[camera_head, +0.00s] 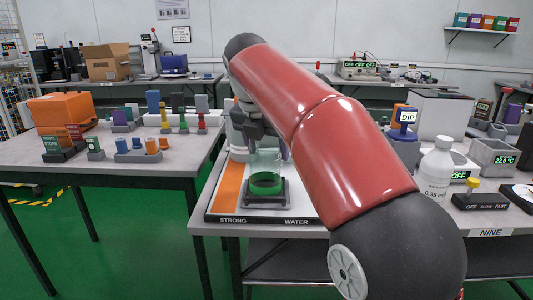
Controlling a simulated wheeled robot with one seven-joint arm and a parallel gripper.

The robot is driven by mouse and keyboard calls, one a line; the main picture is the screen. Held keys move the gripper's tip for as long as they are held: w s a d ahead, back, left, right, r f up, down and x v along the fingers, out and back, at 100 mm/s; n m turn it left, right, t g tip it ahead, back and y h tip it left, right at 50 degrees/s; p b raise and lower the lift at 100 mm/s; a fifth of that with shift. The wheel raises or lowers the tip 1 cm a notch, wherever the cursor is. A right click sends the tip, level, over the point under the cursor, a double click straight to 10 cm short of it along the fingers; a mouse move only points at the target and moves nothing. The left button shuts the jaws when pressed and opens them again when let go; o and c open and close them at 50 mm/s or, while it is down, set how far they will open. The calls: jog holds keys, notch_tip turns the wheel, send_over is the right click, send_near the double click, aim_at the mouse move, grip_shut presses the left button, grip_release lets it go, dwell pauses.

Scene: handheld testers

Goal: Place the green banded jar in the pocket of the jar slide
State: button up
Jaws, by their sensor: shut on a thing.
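The green banded jar (266,183) shows as a wide green band low over a dark square frame on the jar slide (226,192). The slide is a board with an orange strip marked STRONG and a white part marked WATER. The jar looks upright and in line with the frame; I cannot tell whether it is fully seated. My gripper (262,146) hangs just above and behind the band, shut on the jar's upper part. My red arm hides part of the gripper and the slide's right side.
A white bottle (435,172), a blue DIP holder (404,122) and grey testers (492,155) stand right of my arm on the same table. A left table (95,172) holds an orange box (60,112) and several coloured blocks. A floor gap separates the tables.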

aim_at(258, 168)
jog(key=o, duration=1.5)
jog(key=shift+c, duration=0.2)
jog(key=p+v, duration=0.2)
jog(key=v, duration=1)
jog(key=shift+w+d+r, duration=0.1)
jog(key=shift+r, duration=0.05)
